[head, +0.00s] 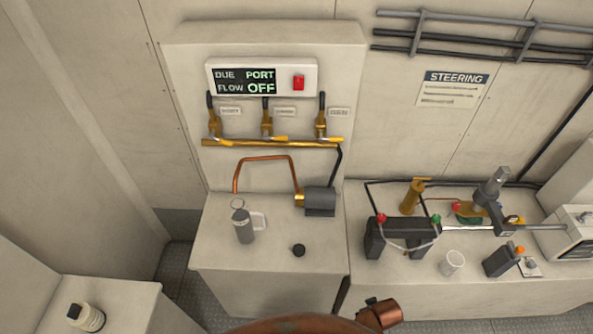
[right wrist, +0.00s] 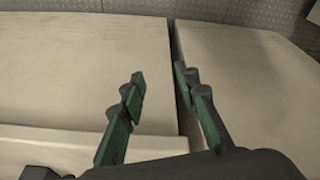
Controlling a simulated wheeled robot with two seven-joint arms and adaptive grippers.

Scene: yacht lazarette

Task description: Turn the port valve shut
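Three brass valves stand in a row on a brass pipe (head: 240,143) on the back panel: a left valve (head: 214,124), a middle valve (head: 266,122) and a right valve (head: 321,122). A small label sits beside each, too small to read, so I cannot tell which is port. The display (head: 245,81) above reads "DUE PORT" and "FLOW OFF". My right gripper (right wrist: 160,80) is open and empty in the right wrist view, above pale surfaces, with no valve there. My left gripper is not in view.
Below the valves, a grey bottle (head: 243,227), a black cap (head: 298,250) and a grey motor (head: 320,201) stand on the bench. A battery (head: 400,238), a white cup (head: 452,263) and steering gear crowd the right bench. A red switch (head: 298,82) is beside the display.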

